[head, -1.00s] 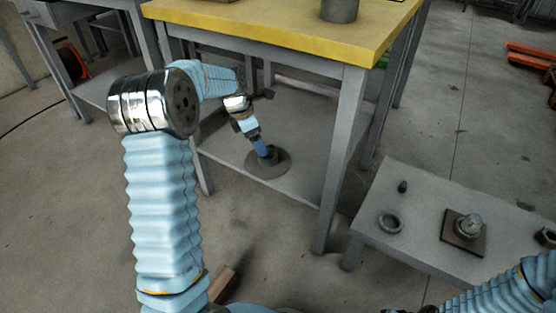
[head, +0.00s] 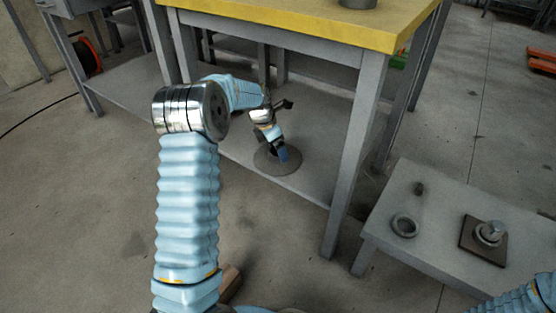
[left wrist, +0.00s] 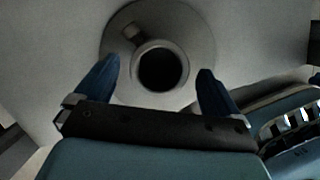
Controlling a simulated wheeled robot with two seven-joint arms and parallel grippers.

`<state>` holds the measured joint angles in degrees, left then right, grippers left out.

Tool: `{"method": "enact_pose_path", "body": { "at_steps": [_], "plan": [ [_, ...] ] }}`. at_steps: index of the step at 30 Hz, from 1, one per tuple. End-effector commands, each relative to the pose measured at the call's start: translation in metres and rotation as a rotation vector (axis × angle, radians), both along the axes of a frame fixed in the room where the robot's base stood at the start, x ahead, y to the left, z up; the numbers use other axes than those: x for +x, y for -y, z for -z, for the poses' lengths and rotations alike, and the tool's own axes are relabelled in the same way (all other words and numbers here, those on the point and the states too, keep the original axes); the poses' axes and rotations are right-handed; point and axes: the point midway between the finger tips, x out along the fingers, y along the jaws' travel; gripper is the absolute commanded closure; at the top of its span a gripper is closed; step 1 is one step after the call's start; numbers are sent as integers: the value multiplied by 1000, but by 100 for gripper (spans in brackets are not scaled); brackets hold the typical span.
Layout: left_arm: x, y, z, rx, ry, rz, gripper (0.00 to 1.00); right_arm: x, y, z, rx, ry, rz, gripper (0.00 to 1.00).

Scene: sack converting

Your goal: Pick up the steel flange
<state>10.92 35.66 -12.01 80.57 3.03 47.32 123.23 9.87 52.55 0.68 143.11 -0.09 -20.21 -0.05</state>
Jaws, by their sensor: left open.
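The steel flange (head: 267,164) is a round grey disc with a raised hollow hub, lying on the lower shelf (head: 318,170) of the yellow-topped workbench. In the left wrist view the flange (left wrist: 200,32) shows its dark bore and a wide rim. My left gripper (head: 283,154) reaches under the bench top and is at the flange. In the left wrist view its two blue fingers (left wrist: 158,78) are apart, one on each side of the hub, with visible gaps. Whether they touch it cannot be told. My right gripper is not in view.
The yellow bench top (head: 300,24) and a front leg (head: 350,150) frame the space around my left arm. A low grey table (head: 450,240) at right holds a ring (head: 404,226), a small dark part (head: 419,188) and a plate with a fitting (head: 483,240).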

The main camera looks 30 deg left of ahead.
Motion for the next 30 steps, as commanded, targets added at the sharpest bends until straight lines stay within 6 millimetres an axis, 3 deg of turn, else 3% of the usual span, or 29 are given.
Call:
{"method": "enact_pose_path", "body": {
  "at_steps": [2,9,27,30],
  "plan": [
    [2,1,11,1,0,-1,3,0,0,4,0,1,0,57],
    [3,1,10,1,2,-1,6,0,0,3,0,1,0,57],
    [3,1,10,1,1,0,98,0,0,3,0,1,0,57],
    [3,1,10,1,1,0,100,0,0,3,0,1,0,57]
  ]
}}
